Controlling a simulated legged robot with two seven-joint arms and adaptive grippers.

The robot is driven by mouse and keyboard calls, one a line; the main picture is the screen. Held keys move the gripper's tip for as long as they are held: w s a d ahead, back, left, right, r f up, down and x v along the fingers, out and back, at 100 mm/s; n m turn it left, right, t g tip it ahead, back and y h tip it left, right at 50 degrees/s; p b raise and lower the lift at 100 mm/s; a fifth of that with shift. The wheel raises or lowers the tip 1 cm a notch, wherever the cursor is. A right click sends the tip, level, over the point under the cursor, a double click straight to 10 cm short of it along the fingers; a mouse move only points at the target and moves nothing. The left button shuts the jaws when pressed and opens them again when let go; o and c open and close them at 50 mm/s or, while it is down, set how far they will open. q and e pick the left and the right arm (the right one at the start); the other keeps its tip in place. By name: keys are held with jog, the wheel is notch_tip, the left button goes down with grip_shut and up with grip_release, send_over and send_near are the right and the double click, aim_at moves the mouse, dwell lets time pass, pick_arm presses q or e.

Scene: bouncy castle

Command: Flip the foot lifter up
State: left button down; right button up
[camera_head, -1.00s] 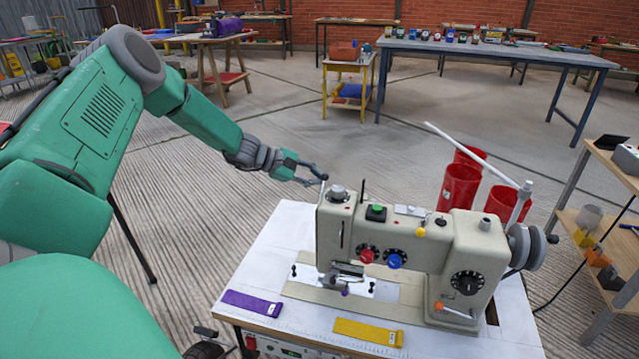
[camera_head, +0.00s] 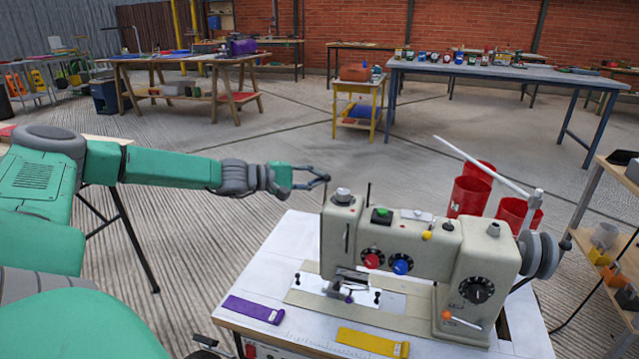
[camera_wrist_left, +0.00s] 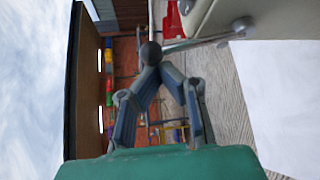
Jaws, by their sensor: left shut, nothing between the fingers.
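The cream sewing machine (camera_head: 462,240) stands on a white table, its presser foot (camera_head: 348,290) low over the needle plate at the left end. My left gripper (camera_head: 326,179) is beside the top left of the machine head, its fingers pointing right. In the left wrist view its fingers (camera_wrist_left: 152,68) meet at the tips, shut with nothing between them. A thin grey lever (camera_wrist_left: 200,41) shows there beside the machine's body (camera_wrist_left: 213,14); a dark round knob (camera_wrist_left: 150,52) lies right at the fingertips. I cannot tell whether they touch. The lifter is hidden in the head view.
A purple strip (camera_head: 253,310) and a yellow strip (camera_head: 372,343) lie at the table's front. Red bins (camera_head: 470,194) stand behind the machine. A white rod (camera_head: 482,165) slants above its right side. A wooden shelf (camera_head: 606,250) is at right. Open floor lies left of the table.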

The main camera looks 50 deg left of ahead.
aim_at(326, 180)
pick_arm(q)
jog(key=shift+s+d+r+m+t, duration=0.2)
jog(key=shift+s+d+m+t, duration=0.1)
jog(key=shift+s+d, duration=0.25)
jog(key=shift+s+d+r+m+t, duration=0.2)
jog(key=shift+s+d+m+t, duration=0.15)
jog(key=shift+s, duration=0.2)
jog(key=shift+s+d, duration=0.1)
jog(key=shift+s, duration=0.2)
jog(key=shift+s+d, duration=0.45)
pick_arm(e)
jog(key=shift+d, duration=0.3)
pick_arm(q)
jog(key=shift+a+f, duration=0.1)
